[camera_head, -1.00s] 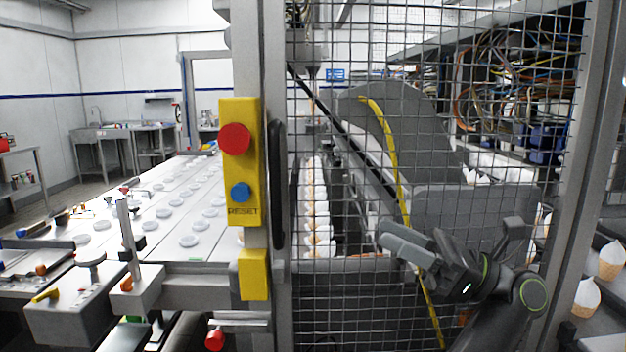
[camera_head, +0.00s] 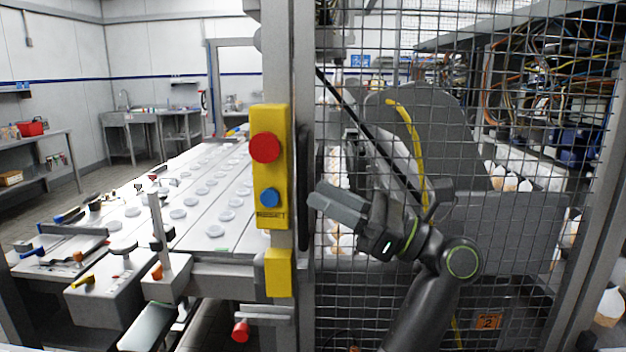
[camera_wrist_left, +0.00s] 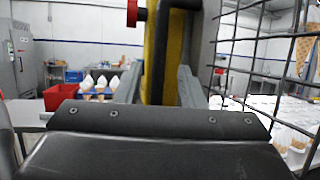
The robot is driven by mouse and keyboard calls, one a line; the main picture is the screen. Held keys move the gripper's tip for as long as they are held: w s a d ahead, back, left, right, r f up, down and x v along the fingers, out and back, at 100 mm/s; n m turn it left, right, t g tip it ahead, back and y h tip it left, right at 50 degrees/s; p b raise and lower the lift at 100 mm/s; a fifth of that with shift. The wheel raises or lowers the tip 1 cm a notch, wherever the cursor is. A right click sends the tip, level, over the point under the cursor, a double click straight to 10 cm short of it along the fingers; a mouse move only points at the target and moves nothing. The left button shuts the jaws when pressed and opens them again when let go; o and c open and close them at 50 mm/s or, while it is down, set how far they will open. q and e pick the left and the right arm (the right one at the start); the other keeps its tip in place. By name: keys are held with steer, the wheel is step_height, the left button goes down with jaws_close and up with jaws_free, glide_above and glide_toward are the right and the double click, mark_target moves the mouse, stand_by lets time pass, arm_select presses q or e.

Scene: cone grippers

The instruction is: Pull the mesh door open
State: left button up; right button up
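The mesh door (camera_head: 480,300) is a dark wire grid in a grey frame on the right of the head view, and it looks shut. Its black vertical bar handle (camera_head: 304,185) is on the left edge of the door. My left gripper (camera_head: 325,203) is in front of the mesh, just right of the handle, with its fingers pointing left towards it. In the left wrist view its two grey fingers (camera_wrist_left: 160,88) stand apart, with the handle (camera_wrist_left: 158,50) showing between them. I cannot tell if they touch it. My right gripper is not in view.
A yellow control box (camera_head: 270,220) with a red and a blue button is on the post left of the handle. A conveyor table (camera_head: 190,225) with white discs is further left. Behind the mesh are grey machinery (camera_head: 430,130) and cables. White-topped cones show at right.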

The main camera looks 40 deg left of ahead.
arm_select(q)
steer(key=shift+p+x, duration=0.3)
steer(key=shift+x, duration=1.2)
steer(key=shift+c, duration=0.2)
jaws_close()
